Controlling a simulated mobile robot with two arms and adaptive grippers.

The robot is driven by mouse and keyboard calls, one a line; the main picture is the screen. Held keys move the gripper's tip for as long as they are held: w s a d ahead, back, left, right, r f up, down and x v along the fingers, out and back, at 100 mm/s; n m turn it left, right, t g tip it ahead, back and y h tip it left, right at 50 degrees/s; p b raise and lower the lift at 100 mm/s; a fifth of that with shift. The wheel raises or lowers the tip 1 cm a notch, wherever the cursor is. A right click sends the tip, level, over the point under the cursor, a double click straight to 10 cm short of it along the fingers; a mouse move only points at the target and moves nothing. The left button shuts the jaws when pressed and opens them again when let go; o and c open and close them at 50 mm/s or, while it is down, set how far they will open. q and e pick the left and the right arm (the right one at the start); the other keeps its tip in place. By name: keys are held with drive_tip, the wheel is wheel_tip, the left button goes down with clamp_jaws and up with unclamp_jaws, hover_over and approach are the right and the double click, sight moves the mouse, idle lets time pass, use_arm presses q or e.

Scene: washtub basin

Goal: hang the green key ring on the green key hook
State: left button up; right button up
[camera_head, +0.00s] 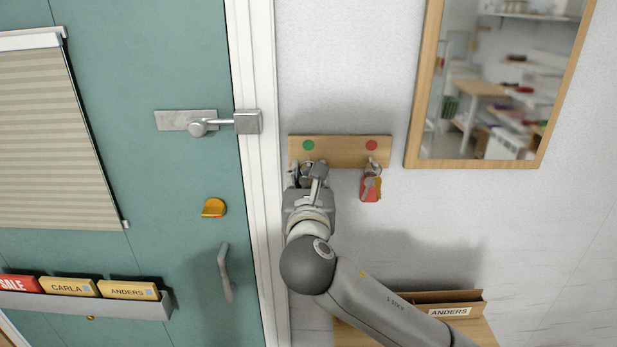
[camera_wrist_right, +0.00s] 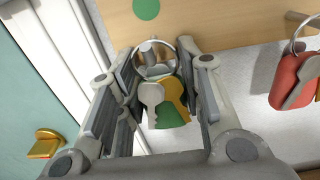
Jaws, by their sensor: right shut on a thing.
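The green key ring (camera_wrist_right: 172,115) is a metal ring with a green tag, a silver key and a yellow key. In the wrist view it hangs between the fingers of my right gripper (camera_wrist_right: 158,55), which is shut on it. The grey green-marked hook (camera_wrist_right: 148,47) shows within the ring's outline, below the green dot (camera_wrist_right: 146,9). I cannot tell for sure whether the ring is around the hook or just in front of it. In the head view my right gripper (camera_head: 314,172) covers the hook and most of the keys, just below the board's green dot (camera_head: 308,145). My left gripper is not in view.
The wooden key board (camera_head: 340,150) also bears a red dot (camera_head: 371,145), with a red key ring (camera_head: 370,188) hanging to the right of my gripper. A framed mirror (camera_head: 412,110) is at the right. The teal door, with its latch (camera_head: 197,127), is at the left.

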drive_tip(key=o, duration=1.1)
